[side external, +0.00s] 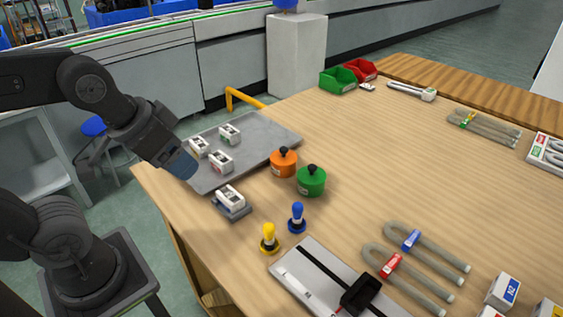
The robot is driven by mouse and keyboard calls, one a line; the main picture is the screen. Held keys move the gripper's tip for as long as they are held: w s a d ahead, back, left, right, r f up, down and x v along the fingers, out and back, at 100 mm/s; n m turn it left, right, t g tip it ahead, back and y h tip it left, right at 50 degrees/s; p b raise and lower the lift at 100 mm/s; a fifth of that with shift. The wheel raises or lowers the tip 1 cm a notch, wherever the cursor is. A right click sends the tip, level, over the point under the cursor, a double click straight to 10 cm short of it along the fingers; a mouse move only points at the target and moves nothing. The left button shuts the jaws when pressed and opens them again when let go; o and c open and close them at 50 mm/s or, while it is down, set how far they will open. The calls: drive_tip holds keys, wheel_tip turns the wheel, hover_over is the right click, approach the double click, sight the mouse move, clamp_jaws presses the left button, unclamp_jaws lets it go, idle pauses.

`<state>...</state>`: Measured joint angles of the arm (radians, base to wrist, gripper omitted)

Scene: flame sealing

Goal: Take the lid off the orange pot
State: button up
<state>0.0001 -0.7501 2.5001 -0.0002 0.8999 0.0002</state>
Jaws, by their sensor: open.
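The orange pot (282,166) stands on the wooden table, close to the right edge of the grey tray. Its orange lid with a black knob (284,152) sits on top.
A green pot (311,183) with a black knob stands just right of the orange one. The grey tray (262,133) holds several small white blocks. Yellow (269,240) and blue (297,218) stamps stand in front.

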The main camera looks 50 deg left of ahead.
idle(0.4)
drive_tip(key=o, duration=0.5)
drive_tip(key=n+g+y, duration=0.4)
drive_tip(key=n, duration=1.1)
hover_over(284, 148)
drive_tip(key=s+d, duration=0.1)
drive_tip(key=d, duration=0.4)
wheel_tip(284, 148, down, 6)
drive_tip(key=x, duration=0.9)
drive_tip(key=s+x, duration=0.1)
drive_tip(key=x, duration=0.3)
drive_tip(key=shift+w+a+f, duration=0.1)
drive_tip(key=shift+a+f, duration=0.2)
drive_tip(key=shift+a, duration=0.15)
